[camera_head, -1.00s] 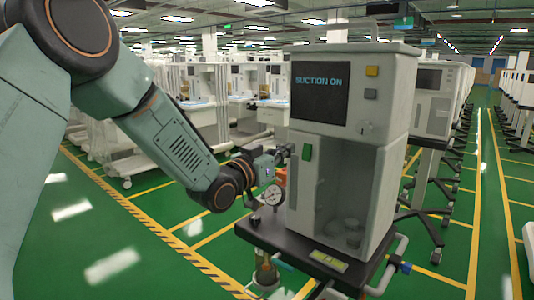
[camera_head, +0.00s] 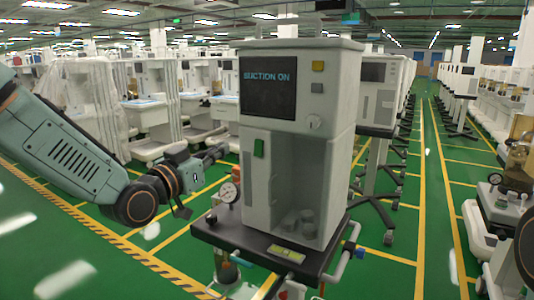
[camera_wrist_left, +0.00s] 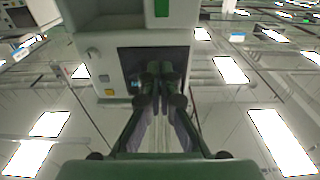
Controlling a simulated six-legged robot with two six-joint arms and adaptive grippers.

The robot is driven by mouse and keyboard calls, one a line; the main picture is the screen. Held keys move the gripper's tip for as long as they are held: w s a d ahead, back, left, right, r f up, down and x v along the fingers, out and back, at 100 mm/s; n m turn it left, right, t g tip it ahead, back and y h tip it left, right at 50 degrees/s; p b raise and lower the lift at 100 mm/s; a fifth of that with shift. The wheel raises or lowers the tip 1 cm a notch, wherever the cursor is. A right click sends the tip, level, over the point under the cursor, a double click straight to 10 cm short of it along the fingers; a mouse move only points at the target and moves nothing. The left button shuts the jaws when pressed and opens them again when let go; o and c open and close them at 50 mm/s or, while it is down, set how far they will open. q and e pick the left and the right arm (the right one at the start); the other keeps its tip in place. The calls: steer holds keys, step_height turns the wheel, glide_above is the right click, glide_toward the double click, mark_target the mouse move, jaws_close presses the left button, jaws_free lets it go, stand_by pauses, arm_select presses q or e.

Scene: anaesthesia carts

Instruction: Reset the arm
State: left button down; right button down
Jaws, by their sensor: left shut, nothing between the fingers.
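My left arm comes in from the left in the head view. Its gripper (camera_head: 218,152) is beside the suction unit (camera_head: 335,150), to the left of its front and apart from it, with nothing held. In the left wrist view the two fingers (camera_wrist_left: 160,72) are together and empty. The unit stands upright on its dark cart top (camera_head: 240,237). Its screen (camera_head: 268,88) reads "SUCTION ON". A green switch (camera_head: 259,148) sits below the screen; it also shows at the top of the wrist view (camera_wrist_left: 161,8). My right gripper is not in view.
A round gauge (camera_head: 228,192) stands at the cart's left edge, below my left gripper. Grey tubing (camera_head: 347,262) runs along the cart's right side. Rows of similar carts fill the background.

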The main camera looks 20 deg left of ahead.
arm_select(q)
steer(key=s+d+f+n+g+y, duration=0.1)
steer(key=s+f+g, duration=0.3)
steer(key=f, duration=0.6)
steer(key=s+d+f+n+g+y+b, duration=0.1)
steer(key=s+f+n+g, duration=0.15)
steer(key=s+f, duration=0.6)
steer(key=s+d+f+n+g+y, duration=0.15)
steer(key=f+g, duration=0.25)
steer(key=f, duration=0.9)
steer(key=s+f+g, duration=0.2)
steer(key=s+f, duration=0.3)
steer(key=s, duration=0.4)
steer(key=s+f+m+g+y+b, duration=0.1)
steer(key=s+f+g, duration=0.2)
steer(key=s+f, duration=0.3)
steer(key=s+f+g, duration=0.3)
steer(key=s+f, duration=0.2)
steer(key=s, duration=0.8)
steer(key=shift+f+m+b, duration=0.3)
steer(key=shift+f, duration=0.1)
steer(key=c, duration=2.1)
jaws_free()
steer(key=shift+y, duration=0.25)
